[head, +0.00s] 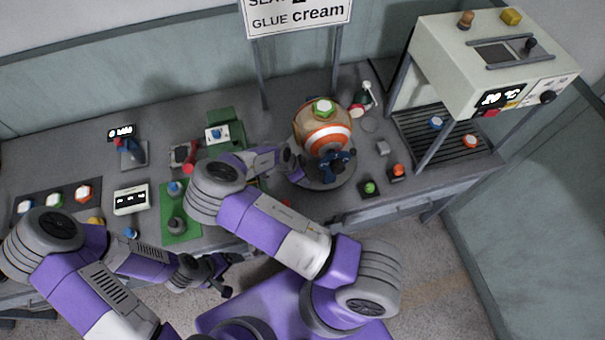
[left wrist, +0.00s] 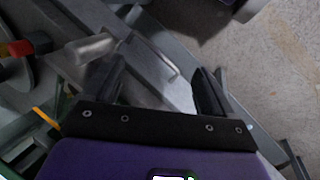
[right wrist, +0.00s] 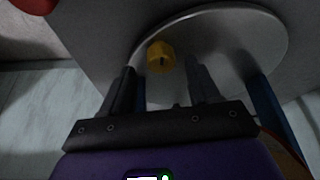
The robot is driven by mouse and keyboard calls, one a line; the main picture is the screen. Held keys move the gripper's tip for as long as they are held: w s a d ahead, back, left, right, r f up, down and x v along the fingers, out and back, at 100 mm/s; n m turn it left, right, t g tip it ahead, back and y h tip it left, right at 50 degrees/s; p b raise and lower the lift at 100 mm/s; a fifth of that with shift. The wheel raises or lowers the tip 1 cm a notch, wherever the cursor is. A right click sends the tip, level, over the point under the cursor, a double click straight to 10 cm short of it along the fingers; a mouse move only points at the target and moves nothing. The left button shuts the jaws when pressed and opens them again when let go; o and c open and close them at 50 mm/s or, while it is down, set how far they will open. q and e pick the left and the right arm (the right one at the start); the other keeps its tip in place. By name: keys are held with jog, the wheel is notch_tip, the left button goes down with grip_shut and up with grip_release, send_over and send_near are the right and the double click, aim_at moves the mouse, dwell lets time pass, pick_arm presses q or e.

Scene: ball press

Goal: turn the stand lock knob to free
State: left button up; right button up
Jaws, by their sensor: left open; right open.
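The stand lock knob (right wrist: 160,55) is a small yellow knob with a dark mark. It sits on the round metal stand (right wrist: 215,45), which also shows in the head view (head: 330,183). My right gripper (right wrist: 163,78) is open, its fingers pointing at the knob, with the knob ahead between them; contact is not clear. In the head view my right gripper (head: 291,160) is at the left side of the stand, and the knob is hidden. An orange-and-white striped ball (head: 327,139) with a green cap is on the stand. My left gripper (head: 222,276) is open and empty, in front of the bench.
A blue clamp part (head: 338,163) is at the front of the ball. A green button (head: 369,188) and an orange button (head: 398,170) stand right of the stand. A heater with a display (head: 490,75) stands at the right. The left wrist view shows a drawer handle (left wrist: 165,62).

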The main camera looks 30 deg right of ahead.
jog(key=shift+x, duration=1.1)
jog(key=shift+w, duration=0.1)
jog(key=shift+c, duration=0.2)
jog(key=c, duration=1)
